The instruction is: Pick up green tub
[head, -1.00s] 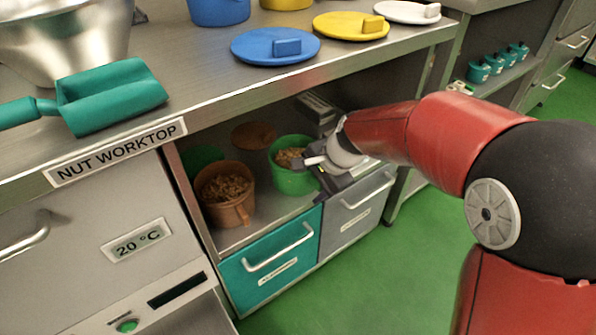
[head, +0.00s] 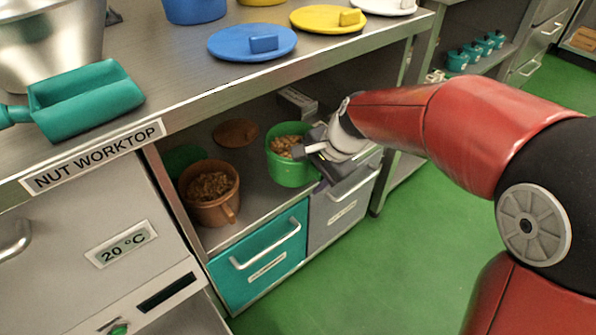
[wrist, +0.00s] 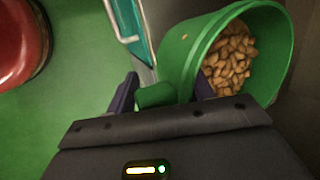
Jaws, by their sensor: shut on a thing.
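The green tub (head: 289,170) holds light brown nuts and stands out upright at the front right of the open shelf under the worktop in the head view. In the wrist view the tub (wrist: 178,52) shows its open mouth, with the nuts inside. My gripper (head: 312,155) is at the tub's right side. In the wrist view my gripper (wrist: 163,92) has its two dark fingers on either side of the tub's green handle, shut on it. I cannot tell whether the tub's base is clear of the shelf.
A brown tub (head: 211,210) of darker contents stands to the left on the shelf (head: 245,215). A dark green round thing (head: 184,157) and a brown disc (head: 236,132) lie behind. The worktop edge (head: 270,90) overhangs the shelf. Teal (head: 262,265) and grey drawers sit below. Green floor is open at right.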

